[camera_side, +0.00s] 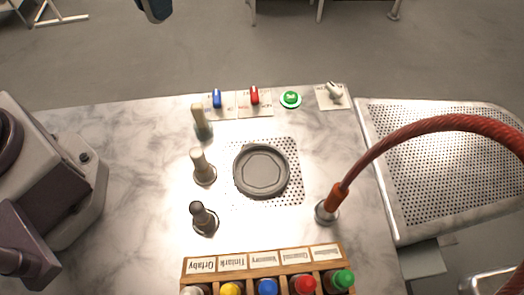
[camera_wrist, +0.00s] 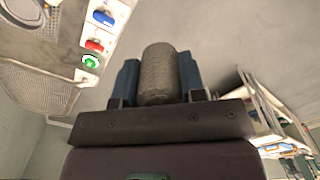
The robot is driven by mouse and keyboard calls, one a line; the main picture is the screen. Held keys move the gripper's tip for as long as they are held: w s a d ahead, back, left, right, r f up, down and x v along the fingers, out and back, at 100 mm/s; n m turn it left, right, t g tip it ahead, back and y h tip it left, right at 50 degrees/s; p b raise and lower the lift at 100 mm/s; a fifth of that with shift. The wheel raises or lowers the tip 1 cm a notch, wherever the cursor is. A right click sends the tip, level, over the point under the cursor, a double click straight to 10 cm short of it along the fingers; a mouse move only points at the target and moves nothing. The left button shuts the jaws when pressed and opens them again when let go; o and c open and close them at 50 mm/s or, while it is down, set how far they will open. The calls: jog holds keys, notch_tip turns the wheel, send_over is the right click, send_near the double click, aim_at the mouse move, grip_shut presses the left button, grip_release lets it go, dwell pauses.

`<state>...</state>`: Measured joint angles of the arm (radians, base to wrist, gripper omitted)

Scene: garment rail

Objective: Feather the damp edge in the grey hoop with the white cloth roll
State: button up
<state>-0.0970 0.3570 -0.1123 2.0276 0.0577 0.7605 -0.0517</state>
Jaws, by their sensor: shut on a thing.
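The grey hoop (camera_side: 261,171) lies flat on the perforated patch of the marble-patterned worktop. Inside it is a grey surface with a faint many-sided outline; I cannot tell which part is damp. In the wrist view my gripper (camera_wrist: 158,82) is shut on a textured grey-beige roll (camera_wrist: 160,65), held between its blue fingers. The roll looks grey-beige rather than clear white, and its lower end is hidden by the gripper. In the side view the gripper's grip on the roll is out of frame, so the roll is not over the hoop.
Two pale-topped tools (camera_side: 201,120) (camera_side: 201,163) and a dark-topped one (camera_side: 202,216) stand left of the hoop. A red hose (camera_side: 420,122) arches on the right. A wooden rack (camera_side: 262,265) with coloured caps stands in front. Switches and a green button (camera_side: 290,98) line the back.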

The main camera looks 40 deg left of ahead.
dwell(0.4)
jog(key=shift+d, duration=0.4)
jog(key=s+d+f+m, duration=0.2)
jog(key=d+f+m, duration=0.2)
jog(key=d, duration=0.8)
jog(key=m, duration=0.5)
send_over(251, 171)
notch_tip(251, 171, down, 7)
jog(key=shift+d+f, duration=0.1)
jog(key=shift+f, duration=2.65)
jog(key=shift+f, duration=0.7)
jog(key=shift+r, duration=0.1)
